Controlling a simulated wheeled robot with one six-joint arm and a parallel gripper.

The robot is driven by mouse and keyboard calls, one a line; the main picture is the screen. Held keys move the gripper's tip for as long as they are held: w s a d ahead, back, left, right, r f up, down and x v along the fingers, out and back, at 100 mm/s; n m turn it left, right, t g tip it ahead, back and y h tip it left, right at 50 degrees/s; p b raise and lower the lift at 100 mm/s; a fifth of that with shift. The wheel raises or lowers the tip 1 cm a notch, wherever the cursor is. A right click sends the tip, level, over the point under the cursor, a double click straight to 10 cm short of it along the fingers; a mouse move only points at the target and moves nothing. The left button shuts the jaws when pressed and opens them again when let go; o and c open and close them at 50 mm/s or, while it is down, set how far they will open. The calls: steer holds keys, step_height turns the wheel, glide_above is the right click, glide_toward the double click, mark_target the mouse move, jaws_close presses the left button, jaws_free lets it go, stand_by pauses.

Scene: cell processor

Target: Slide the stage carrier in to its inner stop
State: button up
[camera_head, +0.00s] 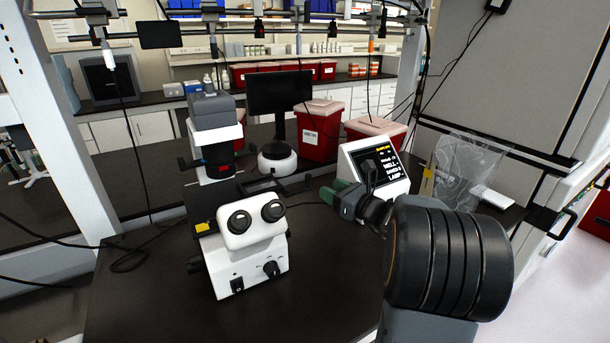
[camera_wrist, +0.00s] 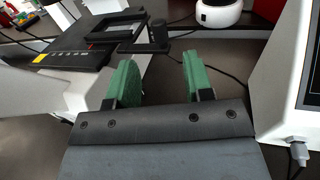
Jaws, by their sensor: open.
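The white microscope (camera_head: 243,245) stands on the dark bench left of my gripper (camera_head: 334,193). Its black stage (camera_head: 207,213) is partly hidden behind the eyepieces in the head view. In the wrist view the stage (camera_wrist: 62,55) lies at upper left, with a yellow label on its near edge. A black frame with a rectangular opening, seemingly the stage carrier (camera_wrist: 135,17), lies on it and reaches out to the right, where a dark upright piece stands. My gripper (camera_wrist: 158,70) has its green fingers apart, with nothing between them, nearer the camera than the carrier.
A white display unit (camera_head: 376,172) stands close behind my gripper; its side fills the right of the wrist view. Red bins (camera_head: 319,135), a dark monitor (camera_head: 279,92) and a round white device (camera_head: 277,158) stand farther back. Thin cables lie on the bench.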

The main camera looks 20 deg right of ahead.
steer(key=p+x, duration=0.2)
steer(key=x, duration=0.9)
steer(key=shift+a, duration=0.15)
jaws_close()
